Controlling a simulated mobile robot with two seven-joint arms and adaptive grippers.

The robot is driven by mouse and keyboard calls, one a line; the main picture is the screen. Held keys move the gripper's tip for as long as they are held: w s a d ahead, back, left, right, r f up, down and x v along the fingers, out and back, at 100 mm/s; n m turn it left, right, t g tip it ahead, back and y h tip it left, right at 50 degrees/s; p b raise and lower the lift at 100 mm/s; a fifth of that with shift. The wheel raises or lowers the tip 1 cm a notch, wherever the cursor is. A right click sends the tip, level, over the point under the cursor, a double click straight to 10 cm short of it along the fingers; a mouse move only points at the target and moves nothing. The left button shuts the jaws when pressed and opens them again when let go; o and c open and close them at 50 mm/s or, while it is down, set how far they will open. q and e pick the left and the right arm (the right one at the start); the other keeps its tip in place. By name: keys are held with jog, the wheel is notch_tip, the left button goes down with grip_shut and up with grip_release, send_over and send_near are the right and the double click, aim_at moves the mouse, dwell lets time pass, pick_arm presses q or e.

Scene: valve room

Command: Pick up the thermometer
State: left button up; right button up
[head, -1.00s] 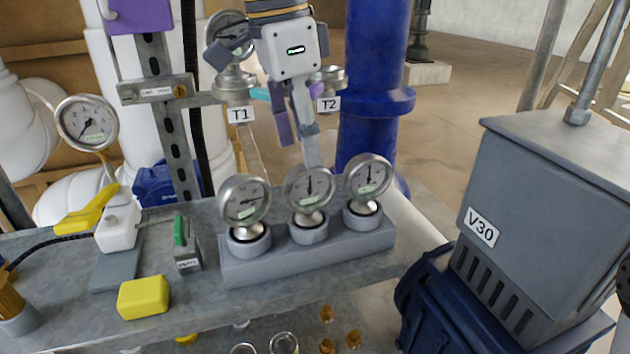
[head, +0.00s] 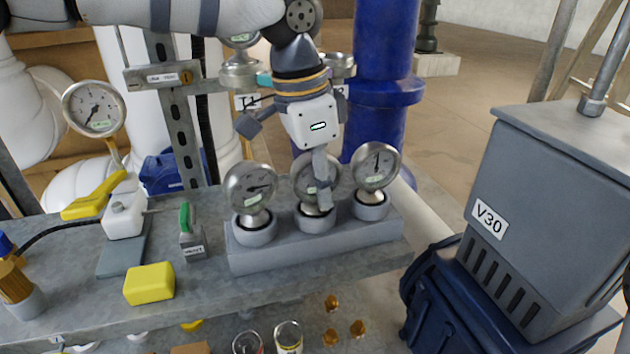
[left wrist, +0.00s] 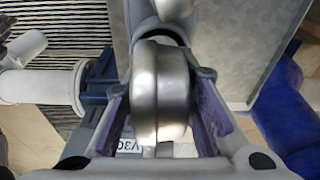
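Three round steel dial gauges stand upright in cups on a grey rack (head: 300,250): a left one (head: 250,188), a middle one (head: 302,176) and a right one (head: 376,166). I cannot tell which the task calls the thermometer. My left gripper (head: 318,188) is at the middle gauge, with a finger in front of part of its dial. In the left wrist view, the steel gauge body (left wrist: 162,90) sits between the purple pads of my left gripper (left wrist: 162,112). The fingers look open around it, with narrow gaps. My right gripper is not in view.
A yellow block (head: 149,284), a green-handled piece (head: 189,235) and a white unit with a yellow lever (head: 122,214) stand on the bench left of the rack. A grey V30 box (head: 550,200) stands at right. A blue pipe (head: 385,60) rises behind.

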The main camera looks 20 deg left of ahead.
pick_arm(q)
notch_tip(320, 180, up, 10)
jog(key=shift+o, duration=1)
jog(key=shift+c, duration=0.8)
jog(key=shift+f, duration=0.1)
